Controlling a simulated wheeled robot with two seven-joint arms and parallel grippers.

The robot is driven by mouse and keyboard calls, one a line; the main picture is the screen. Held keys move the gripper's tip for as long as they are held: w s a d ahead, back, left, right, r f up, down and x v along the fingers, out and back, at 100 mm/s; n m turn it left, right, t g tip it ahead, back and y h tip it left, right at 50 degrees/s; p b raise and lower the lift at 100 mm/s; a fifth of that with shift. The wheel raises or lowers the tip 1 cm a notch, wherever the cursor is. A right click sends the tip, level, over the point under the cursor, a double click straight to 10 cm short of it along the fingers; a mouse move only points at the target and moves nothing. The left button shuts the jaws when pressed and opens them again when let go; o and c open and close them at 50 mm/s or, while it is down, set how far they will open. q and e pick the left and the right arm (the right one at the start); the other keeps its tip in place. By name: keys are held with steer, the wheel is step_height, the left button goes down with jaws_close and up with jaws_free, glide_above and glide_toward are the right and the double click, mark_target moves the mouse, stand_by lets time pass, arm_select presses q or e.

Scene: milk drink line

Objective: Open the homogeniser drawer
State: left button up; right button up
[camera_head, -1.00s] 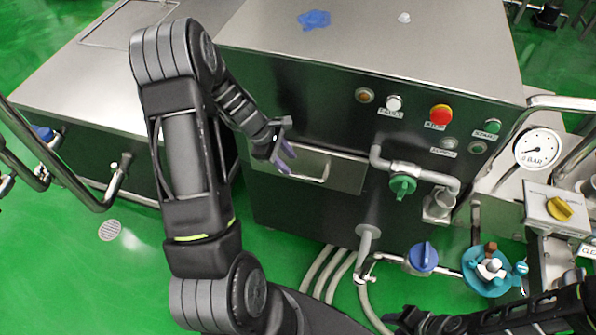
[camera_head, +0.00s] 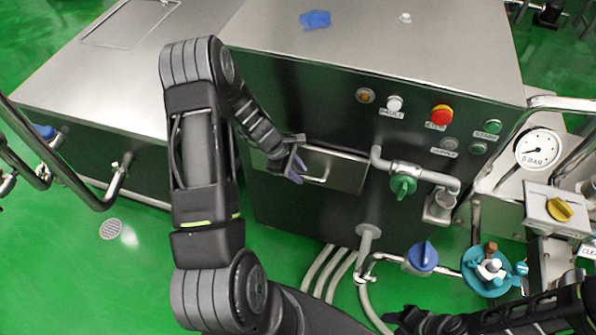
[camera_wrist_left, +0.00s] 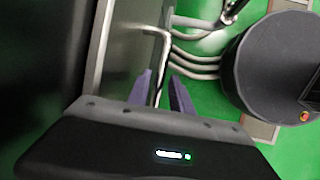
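The homogeniser drawer (camera_head: 348,172) is a steel panel in the dark front of the metal cabinet and looks closed. Its bar handle (camera_head: 320,179) is partly hidden by my left gripper (camera_head: 298,168), which is at the handle's left end. In the left wrist view, the two purple fingers of my left gripper (camera_wrist_left: 160,98) are apart. The handle (camera_wrist_left: 163,58) runs down between them, with gaps visible, so the gripper is open around the bar. My right gripper (camera_head: 403,320) is at the bottom edge, dark and too unclear to read.
A green valve (camera_head: 403,186) on a steel pipe sits right of the drawer. Hoses (camera_head: 322,272) run below. The red button (camera_head: 441,115) is above right. A blue valve (camera_head: 423,256) and a pressure gauge (camera_head: 538,149) are further right. Green floor lies in front.

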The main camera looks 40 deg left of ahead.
arm_select(q)
jaws_close()
stand_by(1.1)
